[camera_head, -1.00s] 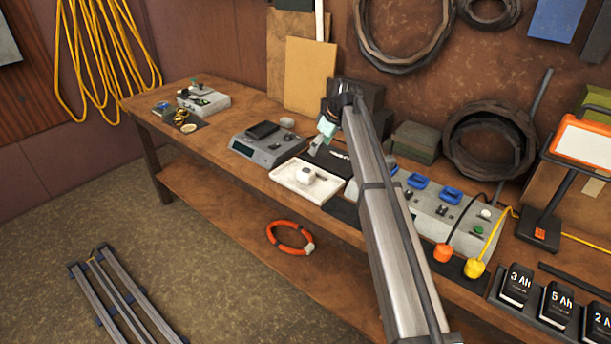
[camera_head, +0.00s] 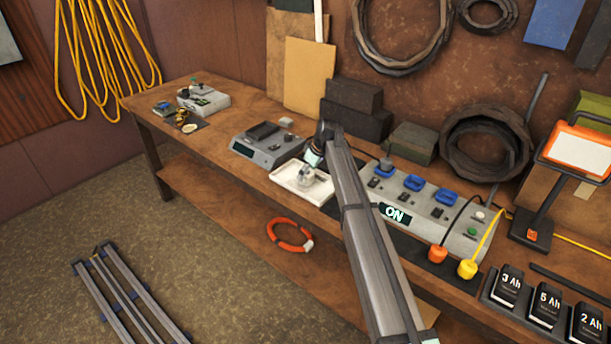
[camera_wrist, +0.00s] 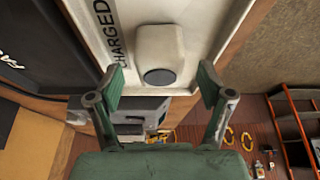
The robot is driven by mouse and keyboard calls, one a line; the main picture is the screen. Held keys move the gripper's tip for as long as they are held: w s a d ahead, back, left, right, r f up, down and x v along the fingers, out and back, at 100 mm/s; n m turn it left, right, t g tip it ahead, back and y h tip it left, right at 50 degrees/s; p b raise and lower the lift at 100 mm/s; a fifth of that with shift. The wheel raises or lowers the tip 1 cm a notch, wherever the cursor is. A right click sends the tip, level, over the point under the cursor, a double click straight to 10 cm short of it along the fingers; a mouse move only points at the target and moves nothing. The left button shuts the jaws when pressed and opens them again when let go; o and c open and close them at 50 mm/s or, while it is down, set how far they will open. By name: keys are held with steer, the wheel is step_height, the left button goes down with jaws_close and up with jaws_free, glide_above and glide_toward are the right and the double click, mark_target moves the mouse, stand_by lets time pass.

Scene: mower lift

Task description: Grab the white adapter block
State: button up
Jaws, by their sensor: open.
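The white adapter block (camera_wrist: 160,50) has a dark round disc on its end. In the wrist view it lies in the white tray (camera_wrist: 205,25) beside the word "CHARGED". My gripper (camera_wrist: 161,95) is open, with one green finger on each side of the block's near end in the picture. No contact between fingers and block is visible. In the head view my gripper (camera_head: 311,166) is low over the tray (camera_head: 284,180) and partly hides the block (camera_head: 304,178).
A grey scale-like device (camera_head: 268,150) stands left of the tray. A grey panel marked "ON" (camera_head: 432,208) with blue parts lies to the right. Dark boxes (camera_head: 357,108) stand behind. Black battery packs (camera_head: 547,301) sit at the far right.

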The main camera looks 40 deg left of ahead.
steer(key=shift+x, duration=1.25)
steer(key=c, duration=1.3)
